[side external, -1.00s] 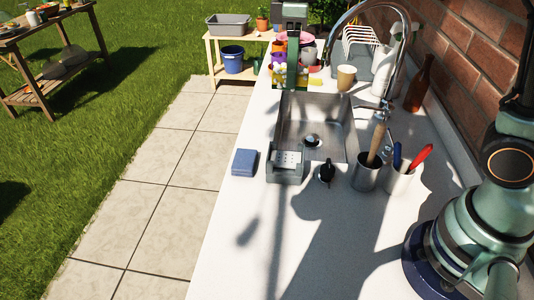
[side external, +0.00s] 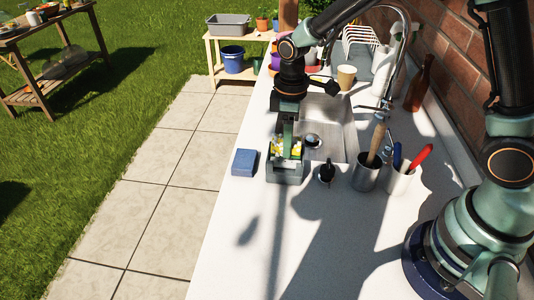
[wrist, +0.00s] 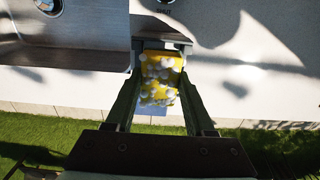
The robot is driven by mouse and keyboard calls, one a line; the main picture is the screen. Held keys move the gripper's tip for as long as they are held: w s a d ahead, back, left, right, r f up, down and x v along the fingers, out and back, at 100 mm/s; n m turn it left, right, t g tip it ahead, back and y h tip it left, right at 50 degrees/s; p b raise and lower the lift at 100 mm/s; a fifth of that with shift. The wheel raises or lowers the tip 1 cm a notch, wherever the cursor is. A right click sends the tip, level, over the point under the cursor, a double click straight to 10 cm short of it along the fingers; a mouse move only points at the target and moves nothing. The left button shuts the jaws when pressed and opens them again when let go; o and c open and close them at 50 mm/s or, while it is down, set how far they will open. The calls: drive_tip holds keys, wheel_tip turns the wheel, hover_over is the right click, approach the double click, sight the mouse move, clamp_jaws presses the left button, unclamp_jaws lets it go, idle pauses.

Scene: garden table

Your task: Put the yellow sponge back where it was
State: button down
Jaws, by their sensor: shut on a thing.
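The yellow sponge (side external: 298,147) has white foam blobs on it. My gripper (side external: 287,150) is shut on it, with one finger on each side of the sponge in the wrist view (wrist: 160,80). The sponge is at the grey caddy (side external: 286,177) by the near-left corner of the sink. Its lower part is hidden behind the caddy's front wall, so I cannot tell whether it touches the caddy floor. The caddy's edge also shows beyond the sponge in the wrist view (wrist: 187,48).
A blue block-like sponge (side external: 244,162) lies left of the caddy. The sink (side external: 338,115), a metal cup with a brush (side external: 366,177) and a white cup (side external: 399,183) are farther right. The counter in front is clear.

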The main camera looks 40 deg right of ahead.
drive_tip(key=shift+f, duration=0.95)
drive_tip(key=shift+c, duration=1.3)
unclamp_jaws()
drive_tip(key=shift+f, duration=0.1)
wheel_tip(320, 180, up, 12)
drive_tip(key=s+d+r+m+t, duration=0.5)
drive_tip(key=s+d+m, duration=0.3)
drive_tip(key=s, duration=0.3)
drive_tip(key=shift+d+r+m+t, duration=0.15)
drive_tip(key=shift+r+m+t, duration=0.15)
drive_tip(key=shift+r+m, duration=0.35)
